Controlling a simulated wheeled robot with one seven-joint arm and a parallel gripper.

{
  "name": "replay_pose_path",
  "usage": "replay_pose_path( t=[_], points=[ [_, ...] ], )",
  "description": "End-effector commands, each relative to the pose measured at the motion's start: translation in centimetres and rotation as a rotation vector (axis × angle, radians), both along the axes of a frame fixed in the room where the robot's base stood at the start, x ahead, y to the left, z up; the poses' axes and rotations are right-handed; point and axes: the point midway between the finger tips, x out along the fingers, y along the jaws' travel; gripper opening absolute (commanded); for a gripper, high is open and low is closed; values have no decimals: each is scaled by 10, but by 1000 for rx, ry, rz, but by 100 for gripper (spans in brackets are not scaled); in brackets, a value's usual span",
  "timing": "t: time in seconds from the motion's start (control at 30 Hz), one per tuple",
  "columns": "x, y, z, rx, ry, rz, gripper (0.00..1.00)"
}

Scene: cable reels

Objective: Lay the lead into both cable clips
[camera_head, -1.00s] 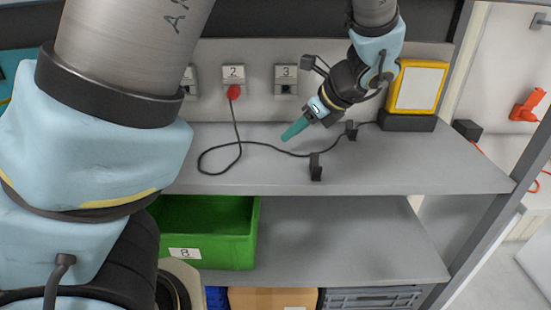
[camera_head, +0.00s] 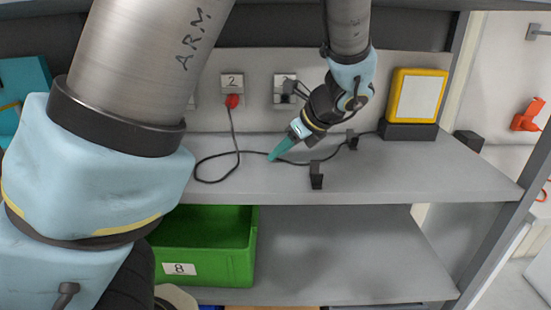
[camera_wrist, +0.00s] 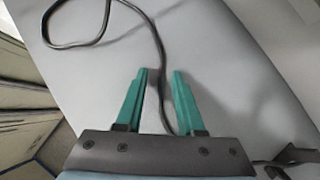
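The thin black lead (camera_head: 238,152) runs from a red plug (camera_head: 232,101) at socket 2, makes a loop on the grey shelf and goes right, past two black clips, to the yellow device. The near clip (camera_head: 317,177) stands by the shelf's front; the far clip (camera_head: 352,140) stands behind and right. I cannot tell whether the lead sits in either clip. My gripper (camera_head: 272,158) points down at the lead, left of the near clip. In the wrist view my gripper (camera_wrist: 162,73) is open, and the lead (camera_wrist: 158,48) runs between its teal fingers without visible grip.
The yellow-framed device (camera_head: 417,97) on its black base stands at the shelf's back right. Sockets 2 and 3 (camera_head: 285,88) are on the back panel. A green bin (camera_head: 180,269) labelled 8 is on the lower shelf. The upper shelf's front right is clear.

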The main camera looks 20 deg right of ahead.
Motion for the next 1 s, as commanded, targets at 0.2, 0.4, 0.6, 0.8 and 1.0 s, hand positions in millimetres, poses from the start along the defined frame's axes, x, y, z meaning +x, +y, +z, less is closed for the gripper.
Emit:
replay_pose_path(
  t=[0.2, 0.4, 0.6, 0.8, 1.0],
  points=[
    [3, 2, -4, 0, 0, 0, 36],
    [2, 1, -4, 0, 0, 0, 25],
    [2, 1, -4, 0, 0, 0, 13],
    [2, 1, -4, 0, 0, 0, 2],
    [2, 1, -4, 0, 0, 0, 0]
  ],
)
